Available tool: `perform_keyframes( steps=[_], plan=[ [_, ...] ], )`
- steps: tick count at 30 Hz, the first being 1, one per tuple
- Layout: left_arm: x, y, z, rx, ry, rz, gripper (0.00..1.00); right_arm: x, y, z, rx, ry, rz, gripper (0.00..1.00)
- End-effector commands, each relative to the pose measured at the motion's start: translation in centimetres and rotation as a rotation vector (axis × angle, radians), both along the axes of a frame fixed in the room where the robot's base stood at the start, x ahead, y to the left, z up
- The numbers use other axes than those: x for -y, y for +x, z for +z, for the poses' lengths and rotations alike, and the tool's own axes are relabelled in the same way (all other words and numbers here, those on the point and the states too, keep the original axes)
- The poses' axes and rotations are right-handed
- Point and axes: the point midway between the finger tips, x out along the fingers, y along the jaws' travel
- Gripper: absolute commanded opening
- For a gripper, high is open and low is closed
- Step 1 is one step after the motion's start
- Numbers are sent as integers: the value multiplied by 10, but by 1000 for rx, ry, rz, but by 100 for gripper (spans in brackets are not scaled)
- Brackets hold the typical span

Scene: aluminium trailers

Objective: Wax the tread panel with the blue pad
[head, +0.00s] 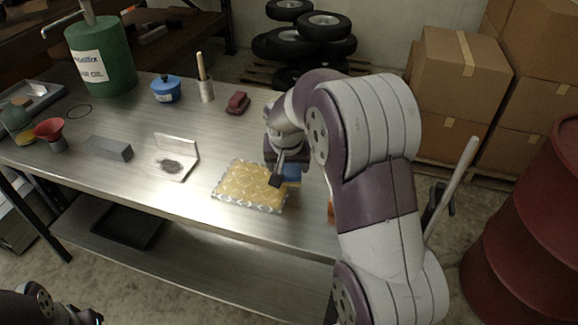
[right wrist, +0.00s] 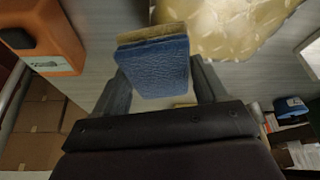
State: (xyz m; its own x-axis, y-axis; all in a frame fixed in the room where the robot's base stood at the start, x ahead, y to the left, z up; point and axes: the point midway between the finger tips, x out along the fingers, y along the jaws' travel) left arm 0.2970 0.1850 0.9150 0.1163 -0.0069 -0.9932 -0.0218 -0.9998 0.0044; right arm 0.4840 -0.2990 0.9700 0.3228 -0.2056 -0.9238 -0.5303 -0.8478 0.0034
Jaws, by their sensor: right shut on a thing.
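The tread panel (head: 250,187) lies flat near the front edge of the metal bench, with a patchy yellowish film over most of it. It also fills the top of the right wrist view (right wrist: 235,25). My right gripper (head: 279,172) is at the panel's right side, shut on the blue pad (right wrist: 162,70). The pad (head: 293,173) has a tan layer along its far edge. The arm partly hides it in the head view, and I cannot tell whether it touches the panel. Part of my left arm (head: 45,305) shows at bottom left; its fingers are not clear.
Left of the panel are an angled metal piece (head: 180,160) with a dark smudge and a grey block (head: 107,148). A dark red block (head: 237,103), blue pot (head: 166,90), brush holder (head: 206,92) and green drum (head: 100,55) stand behind. An orange object (right wrist: 45,35) lies right of the panel.

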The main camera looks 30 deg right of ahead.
Motion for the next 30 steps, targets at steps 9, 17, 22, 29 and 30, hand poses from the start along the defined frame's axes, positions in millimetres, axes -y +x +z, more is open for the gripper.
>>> perform_keyframes(
  steps=[9, 17, 22, 29, 30],
  plan=[
    [0, 0, 31, 0, 0, 0, 43, 3, 5, 33, 2, -1, 4, 48],
    [0, 0, 39, 0, 0, 0, 43, 4, 8, 43, 1, -1, 5, 48],
    [0, 0, 39, 0, 0, 0, 43, 4, 8, 42, 1, -1, 5, 48],
    [0, 0, 39, 0, 0, 0, 43, 4, 8, 42, 1, -1, 5, 48],
    [0, 0, 39, 0, 0, 0, 43, 4, 8, 42, 1, -1, 5, 48]
  ],
)
